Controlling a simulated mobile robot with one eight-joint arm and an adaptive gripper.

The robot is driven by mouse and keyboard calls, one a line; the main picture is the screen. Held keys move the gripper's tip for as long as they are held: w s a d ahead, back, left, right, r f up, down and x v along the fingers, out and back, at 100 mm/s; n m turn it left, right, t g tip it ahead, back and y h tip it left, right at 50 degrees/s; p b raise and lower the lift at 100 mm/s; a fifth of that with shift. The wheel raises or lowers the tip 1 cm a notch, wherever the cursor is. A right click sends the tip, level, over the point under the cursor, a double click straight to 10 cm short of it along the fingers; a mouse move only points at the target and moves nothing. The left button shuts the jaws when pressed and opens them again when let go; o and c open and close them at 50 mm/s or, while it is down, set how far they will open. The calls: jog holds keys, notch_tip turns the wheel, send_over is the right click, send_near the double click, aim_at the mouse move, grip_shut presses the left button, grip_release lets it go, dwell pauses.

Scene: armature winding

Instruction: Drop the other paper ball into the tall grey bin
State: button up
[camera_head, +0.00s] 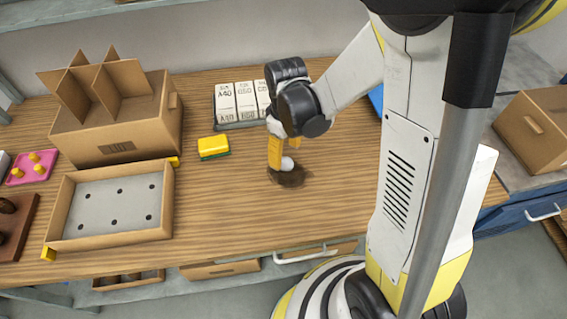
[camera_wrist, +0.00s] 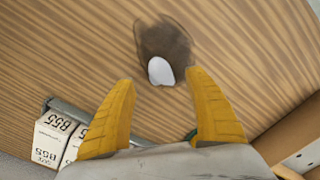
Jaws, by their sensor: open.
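A white paper ball (camera_wrist: 160,71) lies on the wooden workbench, at the edge of a dark stain (camera_wrist: 166,40). It also shows in the head view (camera_head: 287,164), partly hidden by my gripper. My gripper (camera_wrist: 160,85) is open, with its two yellow fingers on either side of the ball in the wrist view. The ball sits near the fingertips, between them or just beyond; I cannot tell whether they touch it. In the head view my gripper (camera_head: 276,160) points down at the bench. I see no tall grey bin in either view.
A yellow and green sponge (camera_head: 213,147) lies left of my gripper. Labelled white boxes (camera_head: 236,103) stand in a rack behind it. An open cardboard tray (camera_head: 168,205) and a divided carton (camera_head: 120,130) stand at the left. The bench front is clear.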

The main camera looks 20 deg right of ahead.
aim_at(285, 159)
notch_tip(285, 159, down, 6)
jog(key=b, duration=0.3)
jog(key=shift+w+r, duration=0.1)
jog(key=shift+r, duration=0.25)
jog(key=c, duration=0.9)
jog(key=shift+c, duration=0.2)
